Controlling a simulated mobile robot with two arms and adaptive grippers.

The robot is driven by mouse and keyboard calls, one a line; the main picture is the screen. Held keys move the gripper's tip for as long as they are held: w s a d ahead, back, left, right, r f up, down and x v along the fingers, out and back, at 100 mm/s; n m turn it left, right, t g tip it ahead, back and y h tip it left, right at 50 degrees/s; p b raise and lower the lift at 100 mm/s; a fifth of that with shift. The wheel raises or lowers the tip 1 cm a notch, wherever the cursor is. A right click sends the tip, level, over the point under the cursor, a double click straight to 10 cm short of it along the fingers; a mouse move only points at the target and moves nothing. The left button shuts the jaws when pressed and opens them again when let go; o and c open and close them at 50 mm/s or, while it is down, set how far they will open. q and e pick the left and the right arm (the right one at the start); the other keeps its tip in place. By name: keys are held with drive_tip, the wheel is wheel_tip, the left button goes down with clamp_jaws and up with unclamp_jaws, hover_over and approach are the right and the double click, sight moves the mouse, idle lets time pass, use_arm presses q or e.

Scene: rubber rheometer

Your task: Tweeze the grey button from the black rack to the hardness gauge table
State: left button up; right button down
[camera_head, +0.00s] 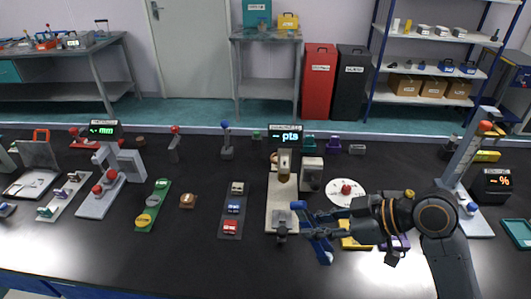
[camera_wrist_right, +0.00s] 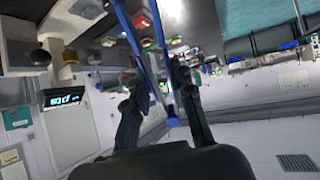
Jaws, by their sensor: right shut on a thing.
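My right gripper (camera_head: 328,226) is shut on blue tweezers (camera_head: 316,237), over the right side of the hardness gauge. The tweezers' narrow end points up-left, beside the gauge's small grey table (camera_head: 281,217). In the right wrist view the tweezers (camera_wrist_right: 150,45) run between the dark fingers (camera_wrist_right: 163,100). The hardness gauge (camera_head: 284,165) stands on a pale base in front of a "pts" display (camera_head: 286,135). A black rack (camera_head: 221,232) left of it holds a pale, a blue and a red piece. I cannot make out the grey button for sure, nor whether the tips hold it.
A grey block-shaped unit (camera_head: 311,174) and a white disc with a red knob (camera_head: 345,188) stand right of the gauge. A yellow tray (camera_head: 355,243) lies under my right arm. A green rack (camera_head: 143,222) is farther left.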

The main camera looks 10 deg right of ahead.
use_arm(q)
wheel_tip(320, 180, up, 14)
drive_tip(key=p, duration=1.3)
drive_tip(key=shift+f+p, duration=0.2)
drive_tip(key=shift+p, duration=0.1)
use_arm(e)
drive_tip(key=w+a+r+m+t+h, duration=0.1)
drive_tip(key=w+a+r, duration=0.1)
drive_tip(key=w, duration=0.8)
drive_tip(key=w+a+r+m+t, duration=0.1)
drive_tip(key=w+a, duration=0.1)
drive_tip(key=w, duration=0.8)
drive_tip(key=shift+r+m+h, duration=0.35)
drive_tip(key=shift+m+h, duration=0.05)
use_arm(q)
drive_tip(key=shift+f, duration=0.15)
use_arm(e)
drive_tip(key=shift+a+f, duration=0.1)
drive_tip(key=shift+f, duration=0.05)
use_arm(q)
wheel_tip(320, 180, down, 8)
drive_tip(key=b, duration=0.8)
use_arm(e)
wheel_tip(320, 180, down, 9)
use_arm(q)
drive_tip(key=shift+r, duration=0.2)
use_arm(e)
drive_tip(key=c, duration=1.6)
unclamp_jaws()
